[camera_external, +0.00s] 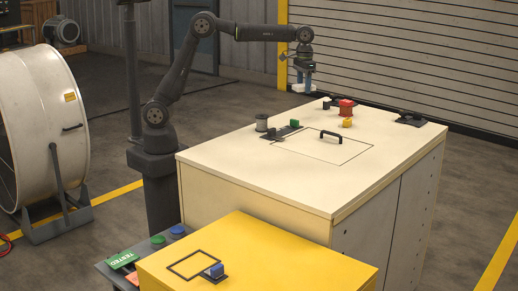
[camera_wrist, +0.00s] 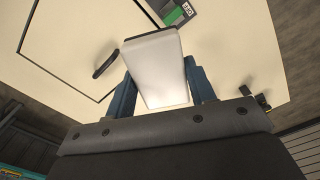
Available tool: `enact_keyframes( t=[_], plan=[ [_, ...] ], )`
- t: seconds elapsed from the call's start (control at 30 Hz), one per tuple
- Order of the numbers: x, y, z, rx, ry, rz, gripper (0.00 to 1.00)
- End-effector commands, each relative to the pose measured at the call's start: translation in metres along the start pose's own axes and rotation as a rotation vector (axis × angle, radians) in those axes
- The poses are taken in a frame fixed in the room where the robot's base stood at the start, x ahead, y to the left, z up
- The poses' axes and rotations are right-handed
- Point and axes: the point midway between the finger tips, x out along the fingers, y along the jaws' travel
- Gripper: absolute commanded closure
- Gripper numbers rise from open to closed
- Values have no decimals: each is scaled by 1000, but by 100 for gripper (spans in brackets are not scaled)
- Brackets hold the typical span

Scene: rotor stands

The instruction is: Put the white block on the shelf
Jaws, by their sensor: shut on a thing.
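My gripper (camera_external: 304,82) is shut on a white block (camera_wrist: 156,75), gripped between its two blue fingers. In the external view the held block (camera_external: 298,88) hangs above the back part of the cream cabinet top (camera_external: 240,165), clear of it. In the wrist view the block's dark-edged end points away from my gripper. A small white piece (camera_external: 326,103) stands on the cabinet top beside a red spool. I cannot make out for sure which surface is the shelf.
A yellow cabinet (camera_external: 270,255) stands in front. The cream top's front is bare.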

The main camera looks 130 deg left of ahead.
Motion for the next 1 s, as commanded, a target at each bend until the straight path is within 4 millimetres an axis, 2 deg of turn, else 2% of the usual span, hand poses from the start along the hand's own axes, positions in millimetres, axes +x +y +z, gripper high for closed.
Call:
enact_keyframes(
  t=[0.17, 0.27, 0.5, 0.7, 1.0],
  plan=[
    [0, 59, 38, 312, 0, 0, 74],
    [0, 95, 68, 534, 0, 0, 74],
    [-1, 174, 152, 1085, 1, 0, 74],
    [0, 226, 231, 1545, 0, 0, 74],
    [-1, 277, 361, 2233, 0, 0, 74]
  ],
)
